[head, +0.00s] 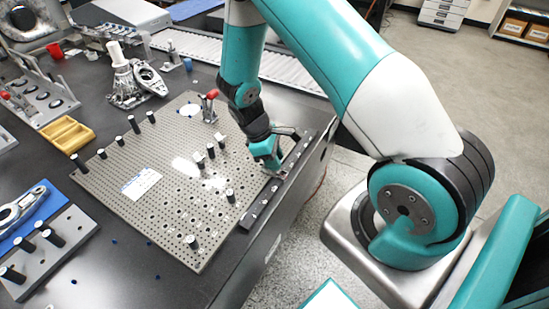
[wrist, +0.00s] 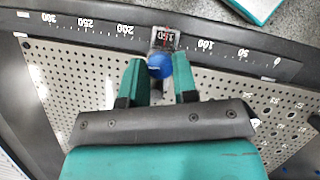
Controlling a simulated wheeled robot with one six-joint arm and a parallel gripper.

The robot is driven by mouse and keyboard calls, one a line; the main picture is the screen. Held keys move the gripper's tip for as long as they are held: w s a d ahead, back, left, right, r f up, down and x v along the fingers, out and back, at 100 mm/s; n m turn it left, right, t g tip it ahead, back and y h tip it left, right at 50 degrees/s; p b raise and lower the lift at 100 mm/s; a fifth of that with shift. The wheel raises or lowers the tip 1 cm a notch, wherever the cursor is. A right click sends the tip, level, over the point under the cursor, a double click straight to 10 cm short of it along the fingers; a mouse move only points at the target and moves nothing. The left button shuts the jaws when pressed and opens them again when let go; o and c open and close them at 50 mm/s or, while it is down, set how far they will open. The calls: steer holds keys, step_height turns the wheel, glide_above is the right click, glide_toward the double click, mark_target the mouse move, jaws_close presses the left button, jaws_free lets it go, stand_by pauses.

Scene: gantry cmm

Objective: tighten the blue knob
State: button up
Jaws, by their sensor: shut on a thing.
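The blue knob (wrist: 159,66) shows in the wrist view between the tips of my gripper's two teal fingers. My gripper (wrist: 160,76) is shut on it. The knob sits against a small slider block (wrist: 165,38) with a 150 readout, on a dark rail (wrist: 228,51) with a number scale. In the head view my gripper (head: 274,167) is low at the right edge of the perforated plate, over the rail (head: 262,207). I cannot make out the knob in the head view, where my gripper hides it.
The grey perforated plate (head: 180,215) carries several short dark posts with light tops. A red toggle clamp (head: 209,105) stands near its far corner. A yellow tray (head: 66,134) and a blue fixture (head: 30,216) lie to the left. The dark table's edge is just right of the rail.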

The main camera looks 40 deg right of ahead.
steer(key=shift+w+d+m+g+y+p, duration=0.15)
steer(key=shift+m+y, duration=0.35)
steer(key=shift+m, duration=0.9)
steer(key=shift+m+g+y+p, duration=0.25)
steer(key=shift+m+y, duration=0.25)
steer(key=shift+m, duration=0.9)
steer(key=o, duration=0.9)
steer(key=shift+o, duration=0.2)
steer(key=b+v, duration=0.1)
steer(key=v, duration=1.6)
steer(key=shift+r, duration=0.25)
